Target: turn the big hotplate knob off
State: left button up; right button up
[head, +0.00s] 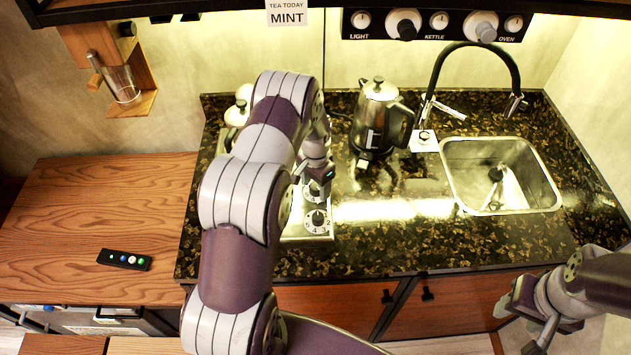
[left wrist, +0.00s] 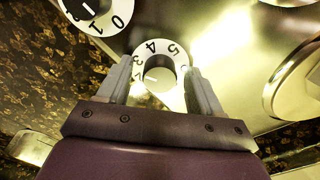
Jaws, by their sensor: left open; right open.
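The hotplate (head: 294,236) lies on the dark counter, mostly hidden behind my left arm. Two knobs with numbered dials show on its right side, a nearer one (head: 317,219) and a farther one (head: 317,192). I cannot tell which serves the big plate. My left gripper (head: 316,180) points down at the farther knob. In the left wrist view the open fingers stand either side of a knob (left wrist: 157,76) with 3, 4 and 5 visible on its dial; contact is unclear. The other knob (left wrist: 92,8) shows at upper left. My right gripper (head: 532,314) is open and empty at lower right.
A pale pot (head: 236,114) is partly behind my left arm. A small remote (head: 124,260) lies on the wooden top (head: 95,215) at left.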

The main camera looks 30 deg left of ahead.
pick_arm(q)
jog(key=shift+w, duration=0.1)
jog(key=c, duration=1.1)
jog(key=shift+o, duration=0.2)
